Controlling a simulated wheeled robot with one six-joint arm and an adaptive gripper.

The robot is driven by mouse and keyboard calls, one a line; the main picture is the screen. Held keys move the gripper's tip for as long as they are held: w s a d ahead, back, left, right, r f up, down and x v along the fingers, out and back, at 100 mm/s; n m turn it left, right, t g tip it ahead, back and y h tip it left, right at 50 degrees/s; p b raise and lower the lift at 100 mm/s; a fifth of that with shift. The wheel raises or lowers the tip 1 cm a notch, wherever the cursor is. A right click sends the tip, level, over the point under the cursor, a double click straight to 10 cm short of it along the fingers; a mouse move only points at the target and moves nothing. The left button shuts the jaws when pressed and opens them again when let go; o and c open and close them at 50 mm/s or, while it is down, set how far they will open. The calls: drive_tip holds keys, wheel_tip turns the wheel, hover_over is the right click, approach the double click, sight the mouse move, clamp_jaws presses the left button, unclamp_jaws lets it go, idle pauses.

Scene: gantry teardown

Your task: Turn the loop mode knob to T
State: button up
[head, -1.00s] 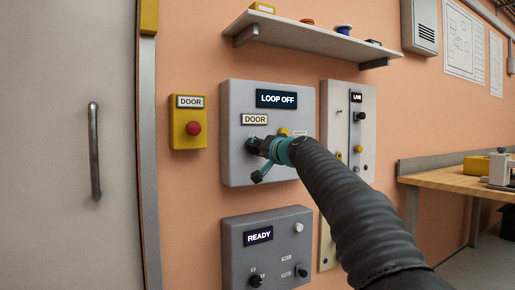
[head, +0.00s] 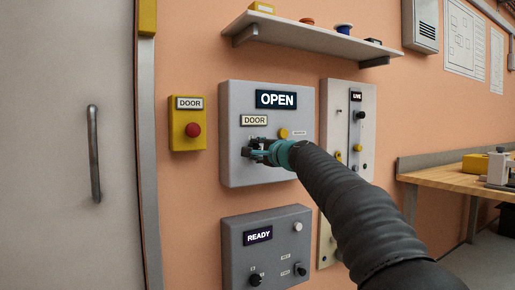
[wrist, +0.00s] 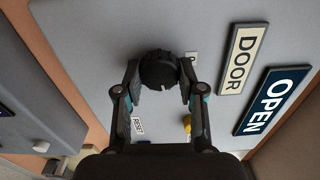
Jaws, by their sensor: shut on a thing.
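The loop mode knob (wrist: 160,71) is a dark ribbed knob on the grey box (head: 231,170) labelled DOOR. In the wrist view it sits between the tips of my gripper (wrist: 160,88), which is shut on it. A small label (wrist: 192,57) beside the knob seems to read P; I see no T. In the head view my gripper (head: 257,151) is at the box front and hides the knob. The box's display (head: 276,100) reads OPEN.
A yellow box with a red button (head: 193,130) is on the wall at left, beside a grey door (head: 70,200). A READY panel (head: 232,265) is below, a LIVE panel (head: 340,110) at right, and a shelf (head: 300,37) above. A yellow button (head: 283,133) is on the same box.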

drive_tip(key=shift+m, duration=1)
drive_tip(key=o, duration=1.1)
drive_tip(key=shift+o, duration=0.2)
drive_tip(key=shift+s, duration=0.1)
drive_tip(key=v, duration=1.1)
drive_tip(key=shift+s+d, duration=0.25)
drive_tip(key=shift+d, duration=0.1)
